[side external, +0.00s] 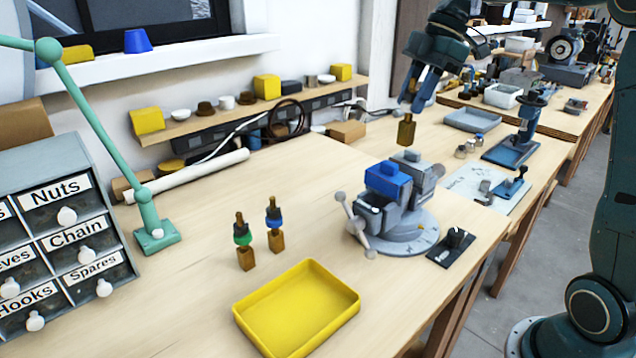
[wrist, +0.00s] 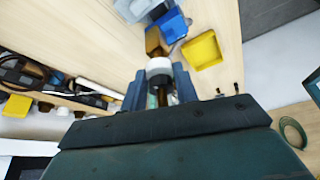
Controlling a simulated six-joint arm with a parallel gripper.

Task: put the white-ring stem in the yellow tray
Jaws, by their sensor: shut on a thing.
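My gripper (side external: 413,100) is shut on the white-ring stem and holds it in the air above and behind the vise. In the side view only the stem's brown block end (side external: 406,130) shows clearly below the fingers. In the wrist view the white ring (wrist: 158,66) sits between the fingers, with the brown block beyond it. The yellow tray (side external: 250,316) lies empty on the front of the bench, well to the left of and below my gripper. It also shows in the wrist view (wrist: 204,50).
A green-ring stem (side external: 243,241) and a blue-ring stem (side external: 275,225) stand upright behind the tray. A vise with blue jaws (side external: 388,180) stands to the tray's right. A drawer cabinet (side external: 60,225) and green lamp arm (side external: 95,120) are at left. The bench middle is clear.

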